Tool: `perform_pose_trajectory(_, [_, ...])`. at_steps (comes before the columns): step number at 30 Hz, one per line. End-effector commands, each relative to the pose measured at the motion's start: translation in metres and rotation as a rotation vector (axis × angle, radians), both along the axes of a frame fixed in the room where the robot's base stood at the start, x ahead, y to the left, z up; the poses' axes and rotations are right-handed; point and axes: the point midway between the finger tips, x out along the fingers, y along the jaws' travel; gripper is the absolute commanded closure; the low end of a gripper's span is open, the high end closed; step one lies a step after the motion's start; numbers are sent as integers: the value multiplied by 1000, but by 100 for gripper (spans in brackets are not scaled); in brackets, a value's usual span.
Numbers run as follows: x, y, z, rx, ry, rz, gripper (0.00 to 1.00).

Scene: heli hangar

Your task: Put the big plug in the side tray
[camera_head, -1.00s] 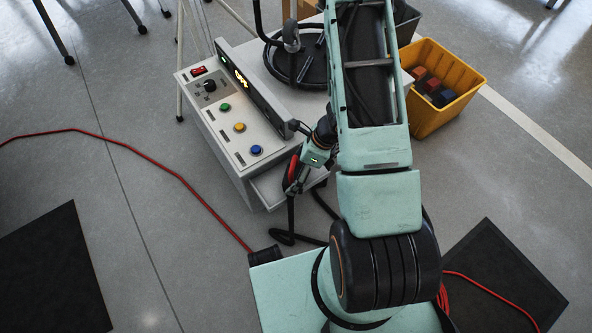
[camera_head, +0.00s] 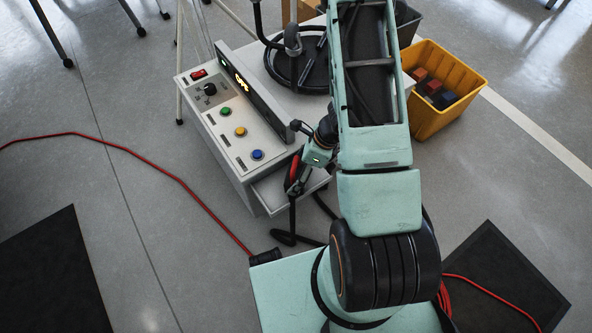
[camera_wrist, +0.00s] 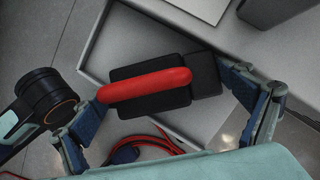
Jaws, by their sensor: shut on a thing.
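The big plug (camera_wrist: 192,97) is a black block with a thick red bar along it. My gripper (camera_wrist: 162,90) has one finger at each end of it and is shut on it. The side tray (camera_wrist: 98,55) is a shallow light grey tray behind the plug in the wrist view. The plug is over the tray; I cannot tell whether it touches the tray floor. In the head view, the plug's red part (camera_head: 292,170) shows beside my gripper (camera_head: 297,178), over the side tray (camera_head: 272,196) at the console's near side. My arm hides part of the tray.
The grey console (camera_head: 222,112) has coloured buttons and a display. A yellow bin (camera_head: 452,98) holding several blocks stands at right. A black cable (camera_head: 285,238) hangs below the tray, and a red cable (camera_head: 180,178) crosses the floor. Open floor lies at left.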

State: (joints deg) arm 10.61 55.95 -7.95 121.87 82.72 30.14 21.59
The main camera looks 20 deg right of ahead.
Motion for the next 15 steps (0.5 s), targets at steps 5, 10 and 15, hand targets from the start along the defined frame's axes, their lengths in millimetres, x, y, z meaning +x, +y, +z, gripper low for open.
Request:
perform_pose_trajectory(5, [11, -2, 1, -7, -21, -4, 2])
perform_pose_trajectory(10, [12, -2, 2, -5, -22, -4, 0])
perform_pose_trajectory(15, [13, -3, 5, -5, -25, -4, 0])
